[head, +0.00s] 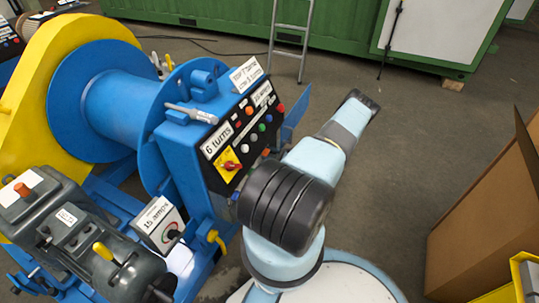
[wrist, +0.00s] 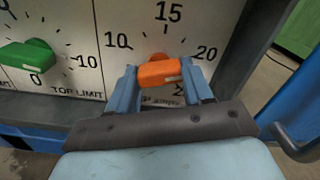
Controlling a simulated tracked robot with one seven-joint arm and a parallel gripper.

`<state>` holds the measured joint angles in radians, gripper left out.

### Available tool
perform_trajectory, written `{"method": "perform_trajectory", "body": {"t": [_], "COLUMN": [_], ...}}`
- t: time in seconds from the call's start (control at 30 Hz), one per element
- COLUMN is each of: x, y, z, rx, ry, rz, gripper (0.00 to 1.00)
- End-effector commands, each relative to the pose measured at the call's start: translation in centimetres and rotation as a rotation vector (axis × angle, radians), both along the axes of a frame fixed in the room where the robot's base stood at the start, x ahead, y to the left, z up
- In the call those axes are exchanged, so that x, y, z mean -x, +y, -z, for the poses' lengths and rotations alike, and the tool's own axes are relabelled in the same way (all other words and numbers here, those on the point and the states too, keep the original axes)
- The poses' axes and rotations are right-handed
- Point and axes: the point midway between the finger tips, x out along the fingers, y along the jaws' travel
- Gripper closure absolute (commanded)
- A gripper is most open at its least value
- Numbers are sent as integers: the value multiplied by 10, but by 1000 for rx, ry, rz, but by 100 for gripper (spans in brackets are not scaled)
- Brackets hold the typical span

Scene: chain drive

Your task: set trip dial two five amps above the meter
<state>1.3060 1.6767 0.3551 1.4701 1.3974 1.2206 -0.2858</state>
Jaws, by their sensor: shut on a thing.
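In the wrist view, my gripper (wrist: 161,82) is shut on an orange knob (wrist: 159,73), with one blue finger at each side. The knob is on a white dial face (wrist: 190,20) marked 10, 15 and 20. A further mark below 20 is partly hidden by the right finger. I cannot tell exactly where the knob points. In the head view, a meter box (head: 160,226) with a label reading 15 amps stands at the lower left. Its needle is too small to read.
A grey frame edge (wrist: 248,55) runs along the right. In the head view, a control panel (head: 240,130) is on the blue winch, and a cardboard box (head: 480,210) stands at right.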

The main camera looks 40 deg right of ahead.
Motion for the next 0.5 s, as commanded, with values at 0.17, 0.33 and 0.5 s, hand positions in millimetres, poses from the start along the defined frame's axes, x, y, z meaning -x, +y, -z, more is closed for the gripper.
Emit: {"method": "perform_trajectory", "body": {"t": [0.17, 0.33, 0.5], "x": [1, 1, 1], "y": [-4, -3, -3], "z": [1, 1, 1], "rx": [45, 59, 59], "ry": [-13, -18, -19], "rz": [6, 5, 5], "gripper": [80, 80, 80]}}
